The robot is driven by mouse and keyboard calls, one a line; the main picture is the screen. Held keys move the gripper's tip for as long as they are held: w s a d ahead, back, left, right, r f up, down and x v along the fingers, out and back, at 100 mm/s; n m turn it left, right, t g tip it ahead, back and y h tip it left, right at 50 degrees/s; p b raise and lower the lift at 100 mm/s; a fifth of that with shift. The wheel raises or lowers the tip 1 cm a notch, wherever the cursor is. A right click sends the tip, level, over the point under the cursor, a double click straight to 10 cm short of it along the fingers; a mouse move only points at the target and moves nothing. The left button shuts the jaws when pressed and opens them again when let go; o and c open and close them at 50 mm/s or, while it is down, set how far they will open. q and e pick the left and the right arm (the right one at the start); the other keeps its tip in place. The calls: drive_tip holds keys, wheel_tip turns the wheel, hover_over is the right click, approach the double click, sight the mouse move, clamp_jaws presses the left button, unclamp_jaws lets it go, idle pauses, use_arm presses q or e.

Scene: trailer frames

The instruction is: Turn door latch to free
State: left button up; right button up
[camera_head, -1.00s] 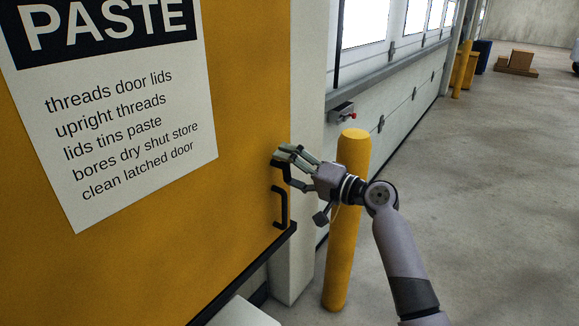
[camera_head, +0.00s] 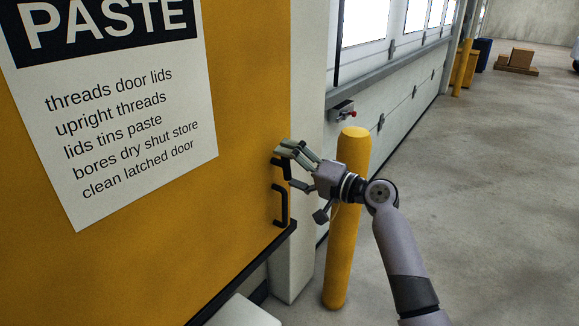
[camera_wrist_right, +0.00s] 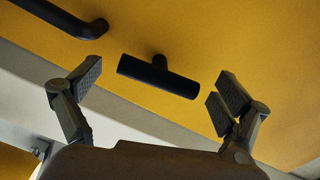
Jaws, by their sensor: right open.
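The black T-shaped door latch (camera_wrist_right: 158,77) sits on the yellow door (camera_wrist_right: 245,45), its bar roughly in line with the handle beside it. In the head view the latch (camera_head: 282,167) is partly hidden by my right gripper's fingers. My right gripper (camera_wrist_right: 157,95) is open. In the wrist view its fingers stand to either side of the latch bar's ends, with gaps at both, and hold nothing. In the head view my right gripper (camera_head: 288,164) is at the door's right edge. My left gripper is not in view.
A black pull handle (camera_head: 281,206) is just below the latch; its end shows in the wrist view (camera_wrist_right: 65,18). A yellow bollard (camera_head: 345,230) stands close behind my right gripper. A white sign (camera_head: 125,130) is on the door.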

drive_tip(key=v, duration=1.2)
